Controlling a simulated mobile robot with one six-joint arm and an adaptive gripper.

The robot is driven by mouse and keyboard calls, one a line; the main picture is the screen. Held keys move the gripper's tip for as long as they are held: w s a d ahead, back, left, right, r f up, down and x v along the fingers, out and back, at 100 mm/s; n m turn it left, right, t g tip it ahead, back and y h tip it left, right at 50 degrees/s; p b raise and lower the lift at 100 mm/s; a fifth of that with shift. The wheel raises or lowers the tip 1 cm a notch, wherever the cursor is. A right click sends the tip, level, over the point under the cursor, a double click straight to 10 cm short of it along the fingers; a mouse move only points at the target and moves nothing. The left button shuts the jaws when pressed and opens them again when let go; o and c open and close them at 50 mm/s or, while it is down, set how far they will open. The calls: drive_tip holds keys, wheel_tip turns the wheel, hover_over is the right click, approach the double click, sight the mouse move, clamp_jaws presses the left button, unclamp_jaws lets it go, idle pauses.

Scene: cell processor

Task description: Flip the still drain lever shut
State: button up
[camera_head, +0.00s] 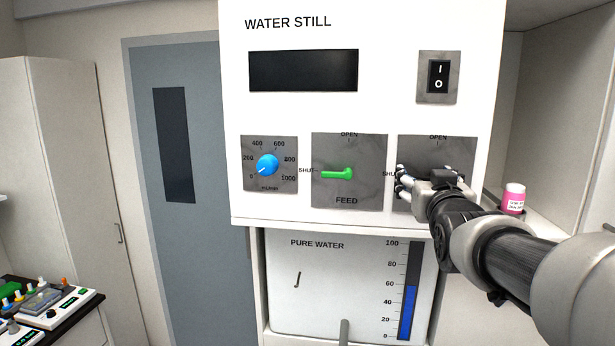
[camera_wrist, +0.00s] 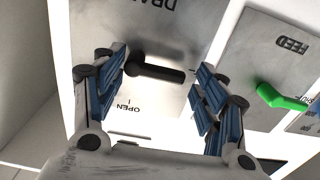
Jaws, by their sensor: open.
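The black drain lever (camera_wrist: 160,72) shows in the wrist view on the grey drain plate (camera_wrist: 95,25). It lies nearly level there, parallel to the green feed lever, its handle pointing toward the feed side, where SHUT is marked in the head view. The OPEN mark is below it in the wrist view. My gripper (camera_wrist: 161,62) is open, with one finger on each side of the lever; I cannot tell whether either touches it. In the head view, my gripper (camera_head: 402,181) covers the drain lever and much of the drain plate (camera_head: 455,148).
The feed plate with its green lever (camera_head: 337,174), pointing to SHUT, is close left of my gripper. A blue dial (camera_head: 267,165) is farther left, and a power switch (camera_head: 438,77) is above. A pink bottle (camera_head: 513,199) stands right, beside my arm.

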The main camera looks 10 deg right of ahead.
drive_tip(key=v, duration=1.2)
drive_tip(key=s+a+f+n+g+y+b, duration=0.1)
drive_tip(key=s+a+f+g+b, duration=0.3)
drive_tip(key=f, duration=1)
drive_tip(key=s+a+f+n+g+y+b, duration=0.1)
drive_tip(key=s+a+f+g+y+b, duration=0.1)
drive_tip(key=s+a+f+g+b, duration=0.2)
drive_tip(key=s+a+f+n+g+y+b, duration=0.1)
drive_tip(key=s+a+f+g+b, duration=0.3)
drive_tip(key=f, duration=2.1)
drive_tip(key=s+a+y+b, duration=0.1)
drive_tip(key=s+b, duration=0.3)
drive_tip(key=s, duration=0.6)
drive_tip(key=shift+g, duration=0.4)
drive_tip(key=shift+s, duration=0.1)
drive_tip(key=shift+c, duration=0.3)
